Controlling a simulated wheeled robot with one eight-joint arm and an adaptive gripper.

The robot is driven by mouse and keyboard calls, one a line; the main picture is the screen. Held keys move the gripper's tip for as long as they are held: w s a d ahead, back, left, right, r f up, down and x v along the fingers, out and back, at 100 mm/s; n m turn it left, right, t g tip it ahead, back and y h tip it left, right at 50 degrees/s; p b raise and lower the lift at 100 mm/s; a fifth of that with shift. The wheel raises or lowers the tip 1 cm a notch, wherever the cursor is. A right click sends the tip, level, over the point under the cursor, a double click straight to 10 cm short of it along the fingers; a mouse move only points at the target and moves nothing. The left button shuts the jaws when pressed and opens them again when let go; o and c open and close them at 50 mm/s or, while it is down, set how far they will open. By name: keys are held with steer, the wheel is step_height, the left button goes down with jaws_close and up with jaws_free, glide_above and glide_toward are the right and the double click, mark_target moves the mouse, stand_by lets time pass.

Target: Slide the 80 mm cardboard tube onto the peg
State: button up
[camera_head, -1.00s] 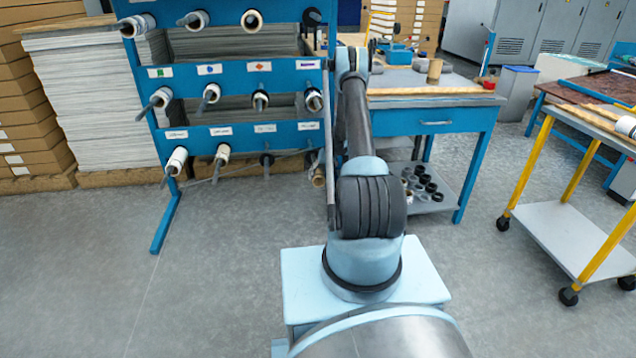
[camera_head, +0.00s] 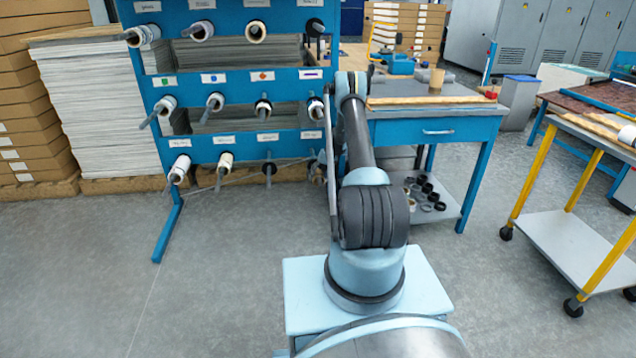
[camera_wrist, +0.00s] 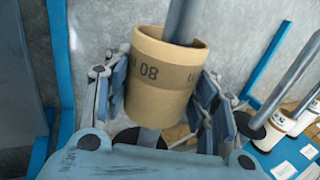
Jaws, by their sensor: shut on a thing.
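The cardboard tube (camera_wrist: 158,85), tan with a darker band and the mark 80, is between the fingers of my gripper (camera_wrist: 160,100) in the wrist view. My gripper is shut on its sides. The grey peg (camera_wrist: 184,18) runs out of the tube's open upper end, and a short grey length shows below the tube, so the tube is around the peg. A black disc (camera_wrist: 126,137) lies below, partly hidden by my gripper. In the head view, my arm hides most of the gripper and tube at the lower right of the blue rack (camera_head: 235,77).
Neighbouring pegs on the rack carry rolls, such as a white roll (camera_head: 179,168). A bare peg with a black disc (camera_wrist: 249,125) is to the right in the wrist view. A blue workbench (camera_head: 440,131) stands right of my arm. A yellow-legged trolley (camera_head: 575,245) is farther right.

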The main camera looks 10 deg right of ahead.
steer(key=shift+w, duration=4)
steer(key=o, duration=1.1)
